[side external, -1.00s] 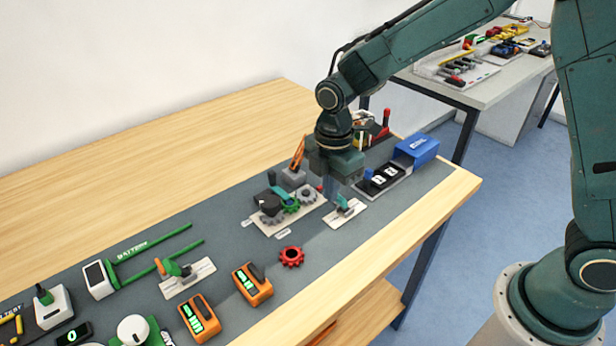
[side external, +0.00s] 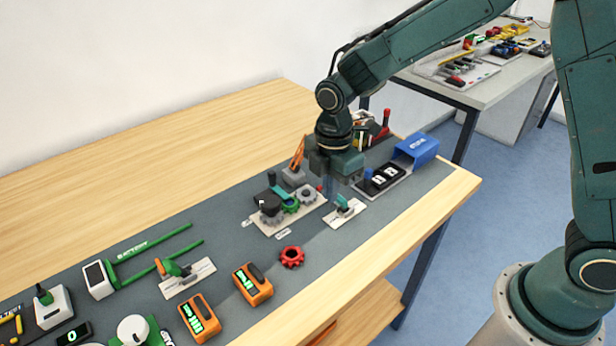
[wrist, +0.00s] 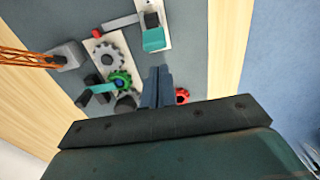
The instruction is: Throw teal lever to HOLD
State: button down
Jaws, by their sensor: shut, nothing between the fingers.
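The teal lever (side external: 343,207) stands on a white plate (side external: 352,213) near the right end of the grey mat. In the wrist view its teal handle (wrist: 154,40) shows at the top, on its white plate (wrist: 147,8). My gripper (side external: 331,199) is above the mat, just left of and behind the lever in the side view. In the wrist view my fingers (wrist: 158,72) are together and empty, a short gap from the teal handle. Contact between fingers and lever is not visible.
Left of the lever is a gear plate (side external: 262,226) with grey and green gears and another teal piece (wrist: 101,88). A red gear (side external: 291,257) lies in front. A blue box (side external: 417,148) and dark counter (side external: 384,177) stand to the right. An orange crane (side external: 298,155) is behind.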

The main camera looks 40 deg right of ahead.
aim_at(340, 197)
jog(key=shift+f, duration=0.15)
jog(key=shift+f, duration=1.35)
jog(key=shift+d, duration=0.3)
jog(key=shift+d, duration=1.75)
jog(key=shift+a, duration=0.6)
